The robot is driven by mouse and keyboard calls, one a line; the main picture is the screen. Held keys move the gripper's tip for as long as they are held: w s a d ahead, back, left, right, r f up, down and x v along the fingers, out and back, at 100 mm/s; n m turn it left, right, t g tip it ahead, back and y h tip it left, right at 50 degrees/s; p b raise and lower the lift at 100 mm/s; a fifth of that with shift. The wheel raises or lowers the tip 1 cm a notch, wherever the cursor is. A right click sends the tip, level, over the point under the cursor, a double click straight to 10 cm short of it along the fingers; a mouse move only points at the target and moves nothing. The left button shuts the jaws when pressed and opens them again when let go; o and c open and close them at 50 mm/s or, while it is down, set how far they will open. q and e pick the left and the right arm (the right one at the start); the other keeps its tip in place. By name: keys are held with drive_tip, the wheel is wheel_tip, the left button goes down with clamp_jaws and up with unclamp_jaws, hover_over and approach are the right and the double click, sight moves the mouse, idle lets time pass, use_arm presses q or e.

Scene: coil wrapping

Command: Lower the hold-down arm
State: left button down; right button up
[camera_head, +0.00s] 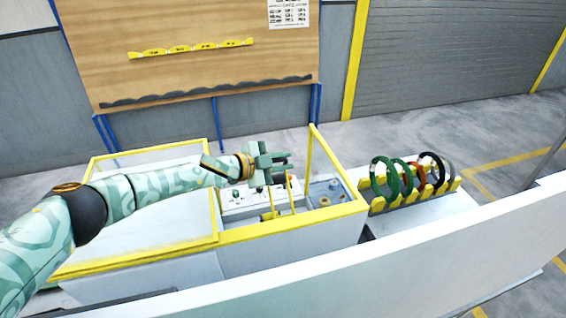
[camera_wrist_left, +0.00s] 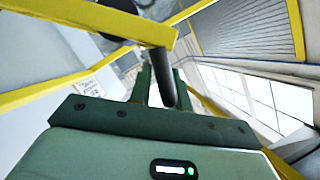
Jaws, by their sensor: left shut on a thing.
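My left gripper (camera_head: 275,163) reaches over the yellow-framed machine (camera_head: 290,232) from the left. In the left wrist view its two green fingers (camera_wrist_left: 161,88) are closed on a dark round handle (camera_wrist_left: 162,72). The handle joins the end of a yellow bar, which looks like the hold-down arm (camera_wrist_left: 90,18). In the head view a thin yellow bar (camera_head: 291,190) stands raised just under the gripper, above the machine's work area. My right gripper is not in view.
A rack with green, red and black coils (camera_head: 405,185) stands right of the machine. A clear yellow-framed panel (camera_head: 330,160) rises close to the gripper's right. A white surface (camera_head: 450,250) crosses the foreground. A wooden board (camera_head: 200,50) stands behind.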

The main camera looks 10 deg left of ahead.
use_arm(q)
drive_tip(key=shift+a, duration=0.1)
drive_tip(key=c, duration=1.5)
unclamp_jaws()
drive_tip(key=v, duration=1.6)
drive_tip(key=shift+a+b, duration=0.15)
drive_tip(key=shift+b, duration=0.15)
